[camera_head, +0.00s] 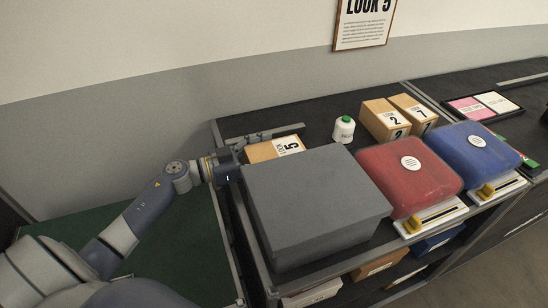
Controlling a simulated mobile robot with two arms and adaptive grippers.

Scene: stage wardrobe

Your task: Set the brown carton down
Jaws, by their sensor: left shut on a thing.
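The brown carton (262,152) has a white label with a 5 and shows behind the large grey box, at the left end of the dark shelf top. My left arm comes in from the left, and its gripper (252,138) is shut on the carton at its left and far side. The grey box hides the carton's lower front part. I cannot tell whether its underside touches the shelf top. My right gripper is not in view.
The grey box (315,205) stands close in front of the carton. A white spool (343,129), two cartons labelled 2 (384,117) and 7 (416,113), a red bundle (405,175) and a blue bundle (470,155) stand to the right. Bare shelf top shows between carton 5 and the spool.

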